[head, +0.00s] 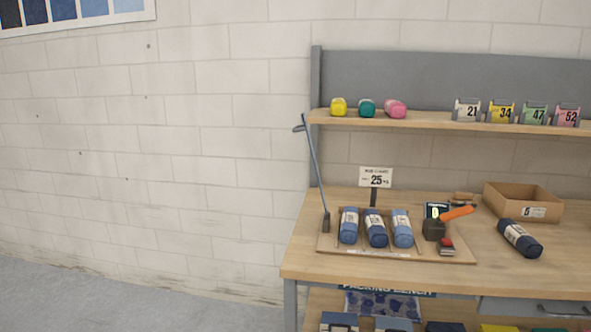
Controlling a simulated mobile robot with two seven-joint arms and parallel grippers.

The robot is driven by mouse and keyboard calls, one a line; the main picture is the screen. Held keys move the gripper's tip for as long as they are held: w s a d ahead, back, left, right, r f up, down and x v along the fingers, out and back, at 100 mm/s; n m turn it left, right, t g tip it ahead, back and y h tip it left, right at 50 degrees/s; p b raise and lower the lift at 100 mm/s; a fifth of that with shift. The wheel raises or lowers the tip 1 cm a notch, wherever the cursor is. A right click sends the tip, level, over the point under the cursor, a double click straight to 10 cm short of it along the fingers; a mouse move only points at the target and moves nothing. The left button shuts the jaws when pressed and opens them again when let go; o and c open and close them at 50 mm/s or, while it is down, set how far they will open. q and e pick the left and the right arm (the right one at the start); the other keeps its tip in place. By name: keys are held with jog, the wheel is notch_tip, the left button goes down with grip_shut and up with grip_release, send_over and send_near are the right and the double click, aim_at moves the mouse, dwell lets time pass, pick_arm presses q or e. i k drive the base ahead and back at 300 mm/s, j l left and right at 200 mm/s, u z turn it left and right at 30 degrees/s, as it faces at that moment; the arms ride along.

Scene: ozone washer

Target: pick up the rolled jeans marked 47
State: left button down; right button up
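Three blue rolled jeans stand or lie side by side on a wooden board (325,243) on the bench: a left roll (348,226), a middle darker roll (375,229) and a right lighter roll (401,229). A fourth, dark navy roll (520,238) lies tilted on the bench to the right, in front of a cardboard box. Each roll has a pale label, but the numbers are too small to read. A green card marked 47 (534,114) stands on the shelf. Neither of my grippers is in view.
The bench (380,272) has a shelf (430,121) above it, with cards 21, 34 and 52 and small coloured rolls. A sign reading 25 (376,179), a thin leaning rod (315,165), an orange-handled tool (456,214) and an open cardboard box (505,200) stand around the rolls.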

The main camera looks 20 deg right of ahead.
aim_at(401, 227)
jog(key=i+j, duration=0.45)
jog(key=j, duration=0.2)
jog(key=i+j+z, duration=0.15)
jog(key=j, duration=0.25)
jog(key=i+j+z, duration=0.15)
jog(key=i+j, duration=0.15)
jog(key=j, duration=0.15)
jog(key=z, duration=1.25)
jog(key=i+l, duration=0.9)
